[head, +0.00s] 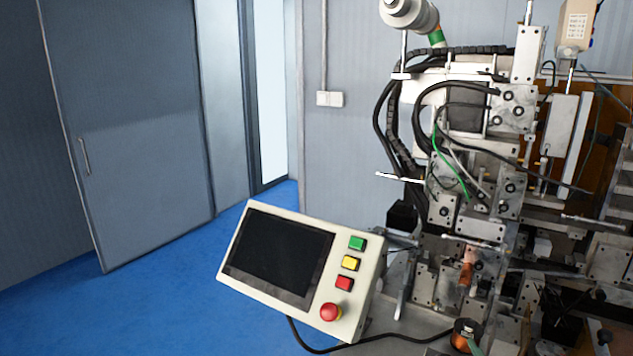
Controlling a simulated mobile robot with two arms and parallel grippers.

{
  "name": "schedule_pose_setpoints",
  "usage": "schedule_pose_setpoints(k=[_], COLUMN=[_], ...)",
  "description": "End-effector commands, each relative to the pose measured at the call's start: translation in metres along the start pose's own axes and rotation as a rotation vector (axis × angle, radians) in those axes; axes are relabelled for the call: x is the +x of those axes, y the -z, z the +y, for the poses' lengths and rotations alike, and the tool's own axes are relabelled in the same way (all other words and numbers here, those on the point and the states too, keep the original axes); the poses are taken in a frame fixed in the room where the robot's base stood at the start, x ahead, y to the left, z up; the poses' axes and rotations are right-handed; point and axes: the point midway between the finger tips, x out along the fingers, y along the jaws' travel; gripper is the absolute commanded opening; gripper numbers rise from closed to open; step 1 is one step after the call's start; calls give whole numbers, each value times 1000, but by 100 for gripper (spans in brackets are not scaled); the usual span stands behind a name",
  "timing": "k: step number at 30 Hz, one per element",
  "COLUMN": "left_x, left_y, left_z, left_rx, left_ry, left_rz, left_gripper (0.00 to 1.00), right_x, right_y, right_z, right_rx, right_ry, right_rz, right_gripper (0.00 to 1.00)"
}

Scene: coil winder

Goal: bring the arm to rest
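Neither of my arms and neither gripper shows in the head view. The coil winder (465,170) stands on the right, a tall stack of metal plates, black cables and a green wire. Its control panel (300,270) is tilted in front of it at lower centre. The panel has a dark screen (278,254), a green button (357,243), a yellow button (350,263), a red button (344,283) and a round red knob (330,312).
A grey door (130,120) with a handle is at the left. The blue floor (130,300) is clear there. A grey wall (345,150) with a white socket box (330,99) stands behind. A black cable (390,338) runs below the panel, and a copper wire spool (466,335) sits at the bottom.

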Motion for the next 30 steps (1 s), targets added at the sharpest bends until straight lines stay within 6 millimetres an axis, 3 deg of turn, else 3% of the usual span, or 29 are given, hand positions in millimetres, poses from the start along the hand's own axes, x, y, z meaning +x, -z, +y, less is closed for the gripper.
schedule_pose_setpoints(k=[1,3,6,12,18,26,30], left_x=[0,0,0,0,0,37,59], left_y=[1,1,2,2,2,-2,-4], left_z=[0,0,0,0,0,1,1], left_rx=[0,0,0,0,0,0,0], left_ry=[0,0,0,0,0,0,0], left_rz=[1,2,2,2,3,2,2], left_gripper=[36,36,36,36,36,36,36], right_x=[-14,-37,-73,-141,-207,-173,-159], right_y=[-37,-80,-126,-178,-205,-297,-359], right_z=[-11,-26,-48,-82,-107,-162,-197], right_rx=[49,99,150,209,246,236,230], right_ry=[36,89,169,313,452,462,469], right_rz=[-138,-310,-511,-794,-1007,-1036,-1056], right_gripper=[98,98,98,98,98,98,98])
